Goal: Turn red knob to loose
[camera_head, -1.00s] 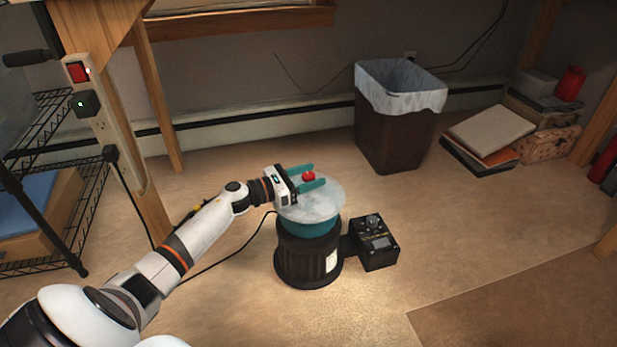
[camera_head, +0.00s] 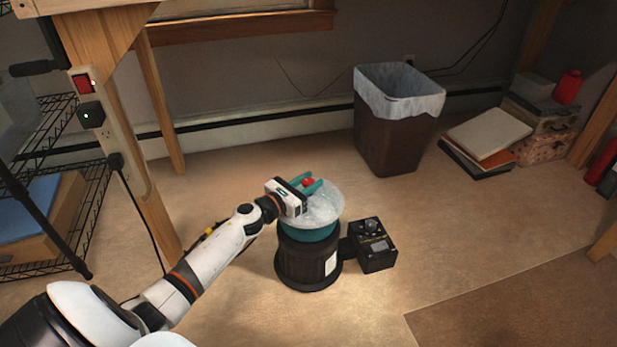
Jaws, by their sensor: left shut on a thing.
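The red knob (camera_head: 308,182) sits on top of the clear domed lid (camera_head: 325,207) of a round machine with a teal rim and dark ribbed base (camera_head: 305,262). My left gripper (camera_head: 309,184) reaches in from the left over the lid. Its teal fingers are on either side of the knob and shut on it. The fingers hide part of the knob. My right gripper does not show.
A black control box (camera_head: 378,256) is joined to the right side of the base. A lined trash bin (camera_head: 385,145) stands behind it, with books (camera_head: 490,135) to the right. A wooden post and wire shelf (camera_head: 60,215) stand at left. Floor in front is clear.

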